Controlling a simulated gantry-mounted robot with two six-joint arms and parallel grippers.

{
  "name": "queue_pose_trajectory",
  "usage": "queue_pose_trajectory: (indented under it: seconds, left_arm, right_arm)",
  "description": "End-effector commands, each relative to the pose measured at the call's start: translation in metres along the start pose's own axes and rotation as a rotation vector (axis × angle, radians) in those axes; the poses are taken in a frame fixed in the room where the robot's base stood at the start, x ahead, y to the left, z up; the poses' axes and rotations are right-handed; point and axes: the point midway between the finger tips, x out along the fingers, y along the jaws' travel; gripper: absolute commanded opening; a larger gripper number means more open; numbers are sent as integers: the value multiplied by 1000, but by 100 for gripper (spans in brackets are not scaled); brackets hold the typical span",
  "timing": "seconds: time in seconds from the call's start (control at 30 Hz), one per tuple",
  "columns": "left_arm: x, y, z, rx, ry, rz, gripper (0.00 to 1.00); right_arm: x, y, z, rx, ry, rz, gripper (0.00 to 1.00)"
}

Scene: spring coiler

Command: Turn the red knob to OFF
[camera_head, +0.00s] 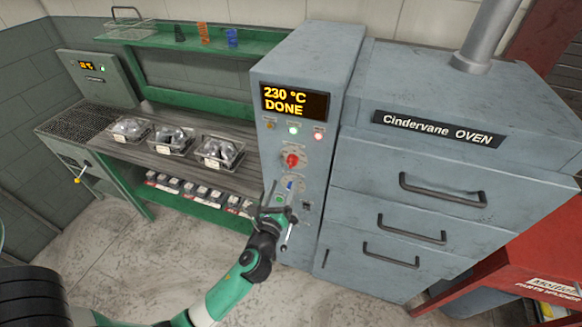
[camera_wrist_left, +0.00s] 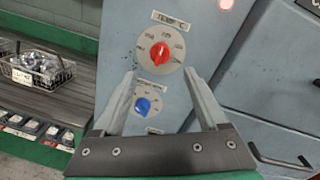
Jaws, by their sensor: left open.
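The red knob (camera_head: 291,160) sits on a round dial on the front of the grey control cabinet (camera_head: 312,80), below the display reading "230 °C DONE". In the left wrist view the red knob (camera_wrist_left: 160,53) is on a dial labelled TEMP °C, just beyond my fingertips. A blue knob (camera_wrist_left: 142,106) sits below it and shows between my fingers. My left gripper (camera_head: 280,195) is open and empty in front of the panel, below the red knob; its spread fingers (camera_wrist_left: 165,80) point toward the panel. My right gripper is not in view.
The oven (camera_head: 450,190) with several drawer handles stands right of the cabinet. A bench (camera_head: 150,145) with wire baskets of metal parts (camera_head: 220,150) is to the left. A red unit (camera_head: 530,240) stands at far right. The floor in front is mostly clear.

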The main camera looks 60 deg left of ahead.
Motion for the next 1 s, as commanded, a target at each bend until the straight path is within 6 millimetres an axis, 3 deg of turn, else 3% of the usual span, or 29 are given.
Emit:
queue_pose_trajectory:
  seconds: [0.2, 0.33, 0.7, 0.77, 1.0]
  left_arm:
    - [51, 0, 0, -1, -2, 2, 76]
    - [72, 0, 0, -1, -2, 0, 76]
    - [83, 0, 0, 0, 1, -2, 76]
    - [83, 0, 0, 0, 1, -1, 69]
    - [83, 0, 0, 0, 0, -1, 25]
  right_arm:
    - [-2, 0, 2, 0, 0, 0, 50]
    - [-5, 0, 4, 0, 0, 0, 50]
    - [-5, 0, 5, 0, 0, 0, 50]
    - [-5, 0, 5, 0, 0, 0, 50]
    - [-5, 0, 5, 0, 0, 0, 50]
